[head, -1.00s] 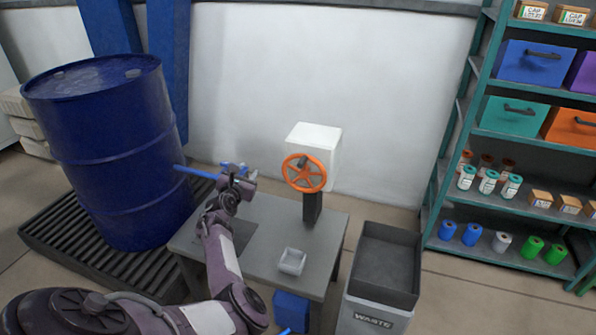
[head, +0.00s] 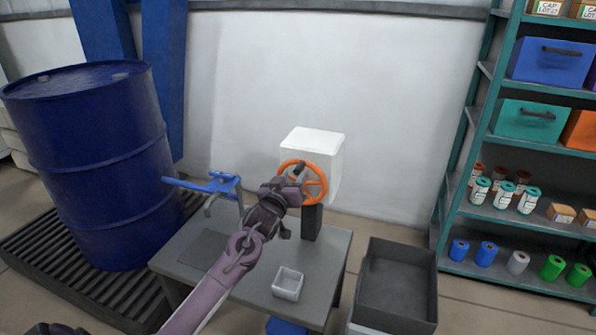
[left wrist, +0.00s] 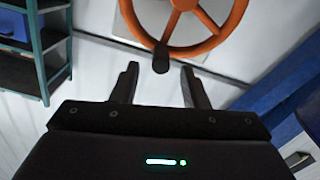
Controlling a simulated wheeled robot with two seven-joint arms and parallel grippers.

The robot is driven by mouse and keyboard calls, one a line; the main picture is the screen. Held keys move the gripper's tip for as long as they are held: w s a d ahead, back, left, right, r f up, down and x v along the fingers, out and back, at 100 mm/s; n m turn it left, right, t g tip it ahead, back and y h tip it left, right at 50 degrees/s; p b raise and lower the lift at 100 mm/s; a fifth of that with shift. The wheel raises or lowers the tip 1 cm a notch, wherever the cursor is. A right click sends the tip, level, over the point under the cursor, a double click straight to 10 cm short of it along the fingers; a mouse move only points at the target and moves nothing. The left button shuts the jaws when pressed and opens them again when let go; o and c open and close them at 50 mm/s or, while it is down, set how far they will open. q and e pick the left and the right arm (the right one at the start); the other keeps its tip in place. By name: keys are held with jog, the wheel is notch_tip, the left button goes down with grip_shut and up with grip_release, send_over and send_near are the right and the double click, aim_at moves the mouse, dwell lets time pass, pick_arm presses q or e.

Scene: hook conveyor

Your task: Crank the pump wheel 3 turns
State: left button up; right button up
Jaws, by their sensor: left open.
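The orange pump wheel (head: 317,183) stands on a dark post at the back of the grey table, in front of a white box. It fills the top of the left wrist view (left wrist: 191,50), with its dark crank knob (left wrist: 161,60) in line with the gap between my fingers. My left gripper (head: 297,184) is right in front of the wheel's left part and hides some of its rim. In the left wrist view its two fingers (left wrist: 161,80) are apart, with nothing clearly gripped. I cannot tell whether the knob is between the fingertips. My right gripper is not in view.
A blue clamp-like tool (head: 212,185) stands at the table's left. A small clear tray (head: 287,283) sits on the table (head: 243,290). A blue drum (head: 92,170) is at left, a grey bin (head: 396,285) at right, shelves (head: 520,150) farther right.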

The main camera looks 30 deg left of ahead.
aim_at(296, 173)
pick_arm(q)
jog(key=shift+x, duration=2.5)
jog(key=shift+a, duration=0.1)
grip_shut()
